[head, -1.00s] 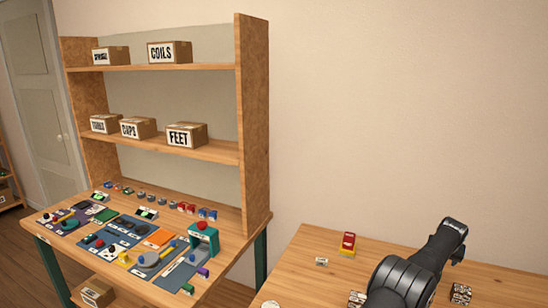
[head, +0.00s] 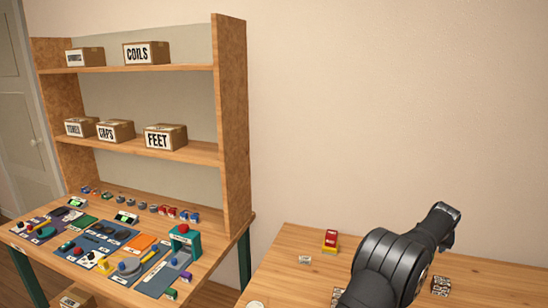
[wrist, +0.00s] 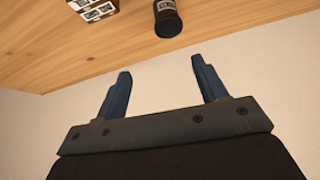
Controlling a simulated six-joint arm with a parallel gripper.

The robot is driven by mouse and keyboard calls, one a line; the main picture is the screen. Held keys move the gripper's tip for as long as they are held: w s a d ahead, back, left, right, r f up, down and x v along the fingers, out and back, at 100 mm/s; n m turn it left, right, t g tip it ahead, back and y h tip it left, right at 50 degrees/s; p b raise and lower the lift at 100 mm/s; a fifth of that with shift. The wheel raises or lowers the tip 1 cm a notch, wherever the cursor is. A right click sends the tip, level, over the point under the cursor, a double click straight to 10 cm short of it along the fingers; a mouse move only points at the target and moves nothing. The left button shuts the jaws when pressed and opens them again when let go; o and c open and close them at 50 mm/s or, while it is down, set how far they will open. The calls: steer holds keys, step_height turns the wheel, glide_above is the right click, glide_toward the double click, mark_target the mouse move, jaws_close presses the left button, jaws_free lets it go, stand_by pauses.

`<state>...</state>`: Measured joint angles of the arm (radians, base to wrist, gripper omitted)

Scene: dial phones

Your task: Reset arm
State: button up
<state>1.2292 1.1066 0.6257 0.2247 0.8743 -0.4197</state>
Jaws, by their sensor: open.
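My arm (head: 385,258) rises over the right table in the head view, with its black links reaching up and to the right. The jaws themselves cannot be made out there. In the wrist view my gripper (wrist: 162,88) shows two blue fingers set well apart with nothing between them. It is open and empty. Past the fingers the wrist view shows a wooden surface, a pale wall, a dark patterned block (wrist: 93,10) and a black cylinder (wrist: 168,18) with a pale label. Neither touches the fingers.
A red and yellow block (head: 330,241) and a small pale piece (head: 305,260) lie on the right table (head: 290,240). A patterned block (head: 440,286) sits right of my arm.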

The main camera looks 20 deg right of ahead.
steer(key=w+a+f, duration=0.1)
steer(key=w+a, duration=0.1)
steer(key=w, duration=0.5)
steer(key=w+a+f+n, duration=0.1)
steer(key=w+a+f, duration=0.1)
steer(key=w, duration=0.6)
steer(key=shift+a+t+y, duration=0.3)
steer(key=shift+s+r, duration=0.1)
steer(key=shift+s, duration=0.05)
steer(key=s+d+r, duration=0.1)
steer(key=s+d, duration=0.2)
steer(key=s, duration=0.6)
steer(key=s+d+r+m, duration=0.1)
steer(key=s+d+r, duration=0.1)
steer(key=s, duration=0.7)
steer(key=shift+s+d+m+g+h, duration=0.3)
steer(key=shift+s+d+g+h, duration=0.05)
steer(key=shift+d+g+h, duration=0.05)
